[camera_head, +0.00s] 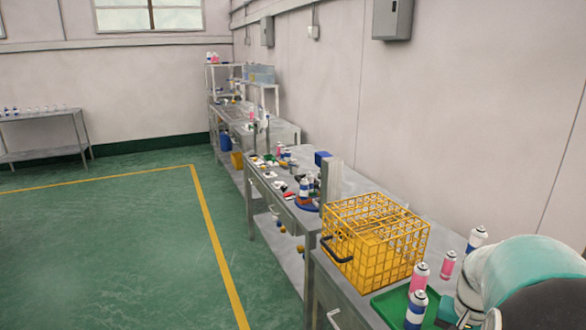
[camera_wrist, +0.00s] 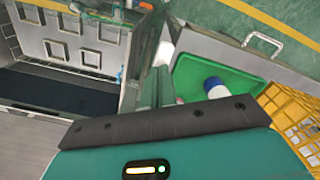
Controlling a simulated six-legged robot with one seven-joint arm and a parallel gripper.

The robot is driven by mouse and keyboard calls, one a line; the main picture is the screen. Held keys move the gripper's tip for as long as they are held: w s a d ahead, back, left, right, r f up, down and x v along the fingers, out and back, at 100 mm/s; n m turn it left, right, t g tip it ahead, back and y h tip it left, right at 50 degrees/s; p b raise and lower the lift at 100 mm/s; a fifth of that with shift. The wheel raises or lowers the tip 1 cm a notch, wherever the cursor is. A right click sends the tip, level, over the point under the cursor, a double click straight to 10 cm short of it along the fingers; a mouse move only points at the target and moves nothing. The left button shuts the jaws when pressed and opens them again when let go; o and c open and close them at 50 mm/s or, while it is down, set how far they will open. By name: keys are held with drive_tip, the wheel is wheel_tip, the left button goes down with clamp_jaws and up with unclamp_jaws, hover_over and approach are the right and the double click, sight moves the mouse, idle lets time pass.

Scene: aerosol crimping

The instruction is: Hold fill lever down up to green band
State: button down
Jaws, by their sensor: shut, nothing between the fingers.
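In the wrist view my gripper (camera_wrist: 153,72) points away from the camera, its narrow grey-green fingers together with nothing visible between them. Just left of the fingers is a grey panel (camera_wrist: 85,28) with several square frames, and a dark recess (camera_wrist: 50,92) lies below it. I cannot make out the fill lever or its green band in either view. I cannot tell whether the fingers touch anything. In the head view my teal arm fills the lower right corner and hides what is behind it.
A green tray (camera_wrist: 240,64) with a white and blue can (camera_wrist: 215,88) lies right of my fingers. A yellow wire crate (camera_head: 375,235) stands on the bench beyond it. Pink cans (camera_head: 419,276) and a white and blue can (camera_head: 477,238) stand near my arm. Open green floor lies left.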

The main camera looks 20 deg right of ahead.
drive_tip(key=shift+f, duration=1.35)
idle(6.7)
